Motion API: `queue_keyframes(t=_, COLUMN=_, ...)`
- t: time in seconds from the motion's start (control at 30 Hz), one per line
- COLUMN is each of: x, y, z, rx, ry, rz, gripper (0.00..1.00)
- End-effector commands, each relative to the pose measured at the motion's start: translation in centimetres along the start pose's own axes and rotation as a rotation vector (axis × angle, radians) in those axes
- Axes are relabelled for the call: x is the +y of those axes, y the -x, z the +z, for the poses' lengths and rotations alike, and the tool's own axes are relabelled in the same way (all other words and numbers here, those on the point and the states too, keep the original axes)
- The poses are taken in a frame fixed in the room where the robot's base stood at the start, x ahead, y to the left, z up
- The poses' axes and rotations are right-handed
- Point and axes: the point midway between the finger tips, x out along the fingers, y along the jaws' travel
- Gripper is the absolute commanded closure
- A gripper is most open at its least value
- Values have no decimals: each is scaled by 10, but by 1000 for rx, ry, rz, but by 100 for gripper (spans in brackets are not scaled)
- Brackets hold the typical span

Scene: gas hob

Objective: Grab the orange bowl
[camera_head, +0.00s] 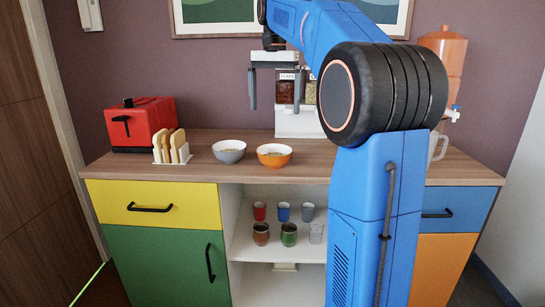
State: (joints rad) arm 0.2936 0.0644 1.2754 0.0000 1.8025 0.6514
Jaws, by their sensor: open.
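The orange bowl (274,156) stands upright on the wooden counter, near its front edge. Its inside is pale and seems to hold something I cannot make out. A grey bowl (229,151) of similar size stands just to its left. My gripper (277,103) is open, with its two fingers pointing down. It hangs in the air above the counter, higher in the picture than the orange bowl, and touches nothing that I can see.
A red toaster (140,124) and a rack with bread slices (172,148) stand at the left. A white jar stand (298,122) is behind the gripper. An orange dispenser (443,60) and a pitcher (437,146) are at the right. Cups fill the shelf below.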

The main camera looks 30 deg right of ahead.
Motion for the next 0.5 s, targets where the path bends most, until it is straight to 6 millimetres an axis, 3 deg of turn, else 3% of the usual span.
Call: queue_keyframes(t=0.5, x=0, y=-83, z=0, rx=-1, ry=0, rz=1, gripper=0)
